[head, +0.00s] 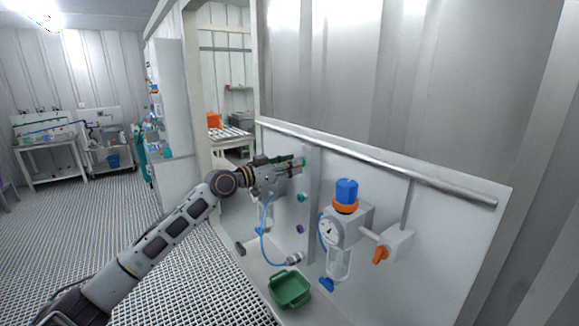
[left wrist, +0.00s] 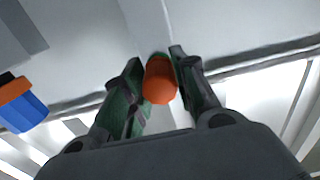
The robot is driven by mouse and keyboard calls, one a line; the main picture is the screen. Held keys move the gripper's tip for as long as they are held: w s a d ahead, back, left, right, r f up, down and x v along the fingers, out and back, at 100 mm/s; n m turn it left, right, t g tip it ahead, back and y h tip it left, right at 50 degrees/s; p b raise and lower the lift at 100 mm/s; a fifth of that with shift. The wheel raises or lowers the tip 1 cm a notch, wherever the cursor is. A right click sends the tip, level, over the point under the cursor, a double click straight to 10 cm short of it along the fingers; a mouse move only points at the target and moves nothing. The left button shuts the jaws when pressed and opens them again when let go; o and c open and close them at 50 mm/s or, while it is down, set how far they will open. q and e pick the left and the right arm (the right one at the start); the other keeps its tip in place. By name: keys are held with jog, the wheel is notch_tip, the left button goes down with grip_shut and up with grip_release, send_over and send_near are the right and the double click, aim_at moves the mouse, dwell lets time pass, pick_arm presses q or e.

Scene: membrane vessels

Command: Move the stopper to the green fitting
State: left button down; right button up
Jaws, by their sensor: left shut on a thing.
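The orange stopper (left wrist: 160,82) is between the two fingers of my left gripper (left wrist: 158,80) in the left wrist view. A green rim (left wrist: 160,54) shows just behind it, against the pale upright strip; I cannot tell whether they touch. In the head view my left gripper (head: 299,162) is shut at the upper part of the strip (head: 312,180), and the stopper is hidden there. Lower on the strip are a small green fitting (head: 302,197) and a purple fitting (head: 300,228). My right gripper is not in view.
A regulator with a blue knob (head: 346,190), gauge and orange-handled valve (head: 381,255) stands to the right. A green bin (head: 290,289) sits below. A metal rail (head: 400,170) runs along the panel top. A blue hose (head: 264,235) hangs under my left gripper.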

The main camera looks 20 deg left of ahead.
pick_arm(q)
jog(key=shift+w+d, duration=0.2)
jog(key=c, duration=1.1)
grip_release()
jog(key=shift+o, duration=0.2)
jog(key=shift+s+a, duration=0.1)
jog(key=v, duration=1.1)
jog(key=shift+s+a, duration=0.2)
jog(key=shift+s, duration=0.05)
dwell(0.3)
